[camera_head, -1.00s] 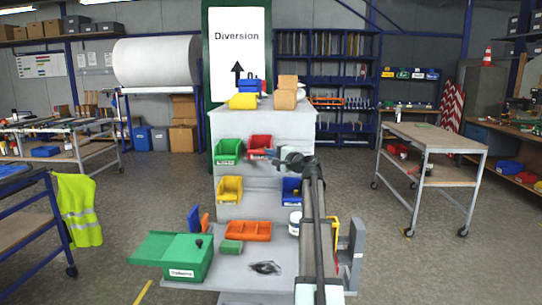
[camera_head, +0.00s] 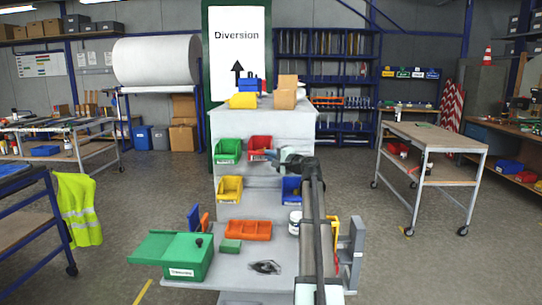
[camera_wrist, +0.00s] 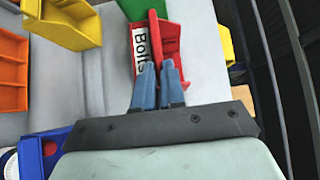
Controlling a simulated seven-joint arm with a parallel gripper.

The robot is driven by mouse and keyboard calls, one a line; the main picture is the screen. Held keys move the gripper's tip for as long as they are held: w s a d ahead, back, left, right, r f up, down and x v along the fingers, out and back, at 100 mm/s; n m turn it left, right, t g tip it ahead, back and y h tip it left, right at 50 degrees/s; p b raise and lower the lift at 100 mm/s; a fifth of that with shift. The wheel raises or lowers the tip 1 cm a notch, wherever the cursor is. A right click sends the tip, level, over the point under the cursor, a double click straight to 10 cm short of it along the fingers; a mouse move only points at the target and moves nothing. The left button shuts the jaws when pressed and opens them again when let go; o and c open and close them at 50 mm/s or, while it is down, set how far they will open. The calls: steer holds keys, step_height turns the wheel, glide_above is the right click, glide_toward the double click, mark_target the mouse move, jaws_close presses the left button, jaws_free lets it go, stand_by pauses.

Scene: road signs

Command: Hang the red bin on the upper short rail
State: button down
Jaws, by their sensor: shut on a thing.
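The red bin (camera_head: 259,147) is at the upper right of the grey panel (camera_head: 260,209) in the head view, just right of the green bin (camera_head: 228,150). In the wrist view the red bin (camera_wrist: 170,42) shows its white label with black lettering. My gripper (camera_wrist: 157,68) has its two blue fingers shut on the near edge of the red bin. In the head view my gripper (camera_head: 271,154) reaches the bin from the right. The upper short rail cannot be made out behind the bins, and I cannot tell whether the bin touches it.
A yellow bin (camera_head: 229,189) and a blue bin (camera_head: 291,188) sit lower on the panel. An orange tray (camera_head: 249,231), a green box (camera_head: 188,257) and a white tub (camera_head: 295,223) stand on the shelf below. Boxes (camera_head: 285,93) sit on top.

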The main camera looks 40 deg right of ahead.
steer(key=shift+f, duration=0.55)
stand_by(0.4)
steer(key=c, duration=1.1)
jaws_free()
steer(key=shift+c, duration=0.2)
steer(key=s, duration=1.4)
steer(key=shift+d+f, duration=0.1)
